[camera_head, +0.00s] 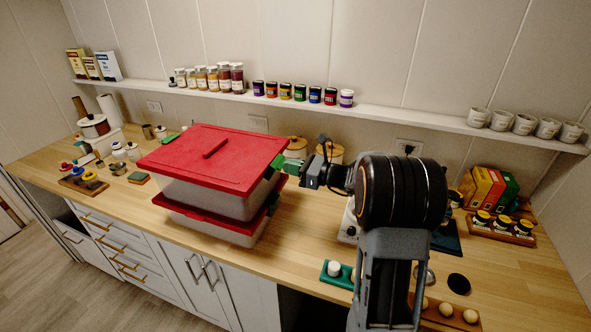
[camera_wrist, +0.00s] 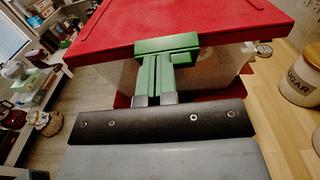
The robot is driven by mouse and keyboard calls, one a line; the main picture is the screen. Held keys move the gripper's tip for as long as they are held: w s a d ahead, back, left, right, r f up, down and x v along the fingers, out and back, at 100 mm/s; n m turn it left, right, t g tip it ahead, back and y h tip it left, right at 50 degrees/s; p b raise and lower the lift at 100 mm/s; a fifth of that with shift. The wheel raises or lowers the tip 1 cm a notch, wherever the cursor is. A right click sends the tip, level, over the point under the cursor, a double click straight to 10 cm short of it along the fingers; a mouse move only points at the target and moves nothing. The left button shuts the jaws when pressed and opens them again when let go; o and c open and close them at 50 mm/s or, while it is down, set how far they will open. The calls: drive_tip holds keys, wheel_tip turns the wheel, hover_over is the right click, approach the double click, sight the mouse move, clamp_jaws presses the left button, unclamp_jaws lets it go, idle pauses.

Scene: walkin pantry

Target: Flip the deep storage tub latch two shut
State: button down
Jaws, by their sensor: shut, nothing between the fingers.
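The deep storage tub (camera_head: 213,196) is translucent with a red lid (camera_head: 215,157); it sits on a similar, lower red-lidded tub (camera_head: 215,226). A green latch (camera_head: 271,172) is on the upper tub's right side. In the wrist view a green latch (camera_wrist: 165,43) lies across the edge of the red lid (camera_wrist: 190,20). My gripper (camera_head: 286,163) is at that side, its fingers together and empty. In the wrist view its fingertips (camera_wrist: 167,62) are at the latch's lower edge; I cannot tell whether they touch. The fingers hide part of the latch and tub wall, so its exact angle is unclear.
Canisters (camera_head: 328,152) stand behind my gripper, and a sugar canister (camera_wrist: 301,75) shows at right in the wrist view. A shelf with jars (camera_head: 215,78) runs along the wall. The wooden counter (camera_head: 297,220) is clear in front of the tubs' right side.

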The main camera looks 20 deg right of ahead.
drive_tip(key=shift+w+a+r, duration=0.4)
drive_tip(key=shift+a+r, duration=0.05)
drive_tip(key=shift+r, duration=0.25)
drive_tip(key=s+d+r+b, duration=0.2)
drive_tip(key=s+d+r, duration=0.3)
drive_tip(key=s+d, duration=0.3)
drive_tip(key=shift+d, duration=0.6)
drive_tip(key=shift+w, duration=0.1)
